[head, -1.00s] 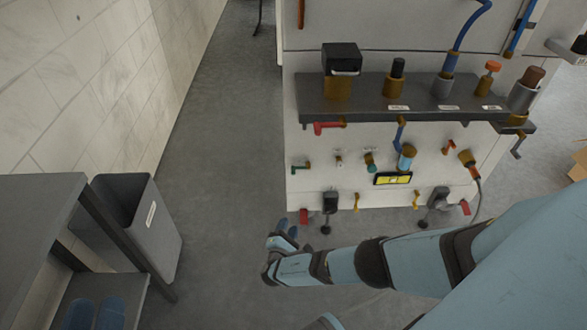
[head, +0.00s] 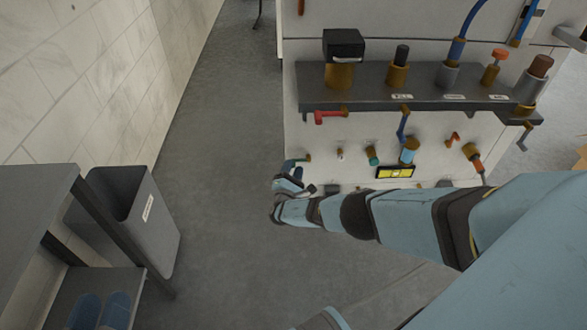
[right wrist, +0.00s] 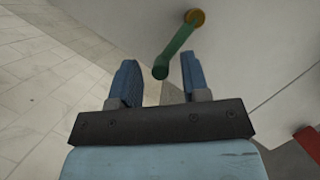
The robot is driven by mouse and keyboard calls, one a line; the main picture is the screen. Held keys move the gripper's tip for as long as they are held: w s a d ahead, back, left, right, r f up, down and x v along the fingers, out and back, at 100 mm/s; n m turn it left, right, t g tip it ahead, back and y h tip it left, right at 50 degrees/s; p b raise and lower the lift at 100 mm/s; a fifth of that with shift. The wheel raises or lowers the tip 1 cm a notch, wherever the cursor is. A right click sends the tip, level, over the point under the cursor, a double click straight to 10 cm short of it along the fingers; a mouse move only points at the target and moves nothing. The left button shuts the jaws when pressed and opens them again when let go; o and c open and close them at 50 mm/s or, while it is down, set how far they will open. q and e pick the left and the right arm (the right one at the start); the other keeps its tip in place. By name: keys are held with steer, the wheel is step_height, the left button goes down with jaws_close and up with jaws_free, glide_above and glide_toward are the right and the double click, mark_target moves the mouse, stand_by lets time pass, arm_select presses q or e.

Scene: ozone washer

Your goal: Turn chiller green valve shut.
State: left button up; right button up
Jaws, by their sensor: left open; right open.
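The green valve handle (right wrist: 176,50) hangs from a brass stem on the white panel in the right wrist view. In the head view it is small at the panel's lower left (head: 305,158). My right gripper (head: 293,168) is open at this handle. In the right wrist view, the handle's free end lies between the two blue fingertips, with a gap on each side. No contact shows.
Another green-handled valve (head: 372,156) sits further right, past a small fitting. A red handle (head: 328,117) is above, under the dark shelf (head: 420,100). A red part (right wrist: 308,143) shows low right in the wrist view. A grey bin (head: 140,220) stands left; floor between is clear.

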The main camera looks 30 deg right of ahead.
steer(key=shift+w+d+r, duration=0.2)
steer(key=shift+w+d, duration=0.15)
steer(key=shift+d, duration=0.1)
